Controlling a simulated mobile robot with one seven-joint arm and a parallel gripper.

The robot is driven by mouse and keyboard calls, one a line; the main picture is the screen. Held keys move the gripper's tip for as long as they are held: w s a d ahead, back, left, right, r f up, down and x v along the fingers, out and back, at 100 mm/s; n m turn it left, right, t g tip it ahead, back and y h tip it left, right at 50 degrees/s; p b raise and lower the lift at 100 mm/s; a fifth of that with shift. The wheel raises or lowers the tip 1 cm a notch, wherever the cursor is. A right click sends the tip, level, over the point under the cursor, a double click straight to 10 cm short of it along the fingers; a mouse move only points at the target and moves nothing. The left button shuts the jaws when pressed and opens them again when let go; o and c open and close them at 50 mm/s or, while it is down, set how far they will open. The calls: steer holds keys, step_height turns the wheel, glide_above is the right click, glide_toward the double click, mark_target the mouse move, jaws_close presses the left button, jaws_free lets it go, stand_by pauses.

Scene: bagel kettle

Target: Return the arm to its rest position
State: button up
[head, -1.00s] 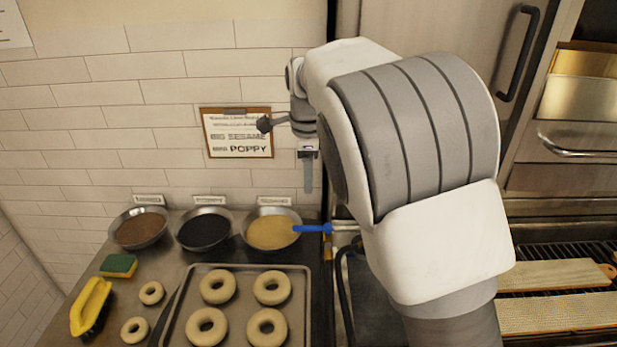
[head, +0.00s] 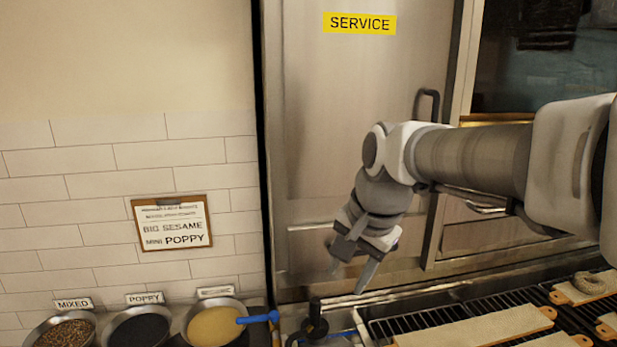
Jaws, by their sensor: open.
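My gripper (head: 350,270) hangs in the air at the end of my arm, in front of the metal service door (head: 345,150). Its two fingers are spread apart and nothing is between them. It points downward, above the counter area left of the grill (head: 440,315). My arm reaches in from the right side of the head view, with its links stretched out roughly level.
Bowls of mixed topping (head: 66,333), poppy (head: 138,330) and sesame (head: 214,326) stand at the lower left. A blue-handled tool (head: 258,318) rests at the sesame bowl. Boards (head: 470,331) lie on the grill, one bearing a bagel (head: 588,283). A clipboard (head: 172,222) hangs on the wall.

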steer(key=s+d+f+n+t+h, duration=0.1)
steer(key=s+d+f+n, duration=0.1)
steer(key=s+d+n, duration=0.2)
steer(key=s+d+f+n+t, duration=0.1)
steer(key=s+d+n, duration=0.2)
steer(key=s, duration=0.8)
steer(key=shift+s+d+f+n+h, duration=0.25)
steer(key=shift+d+f+n+h, duration=0.1)
steer(key=shift+f+n+h, duration=0.05)
steer(key=shift+d, duration=0.15)
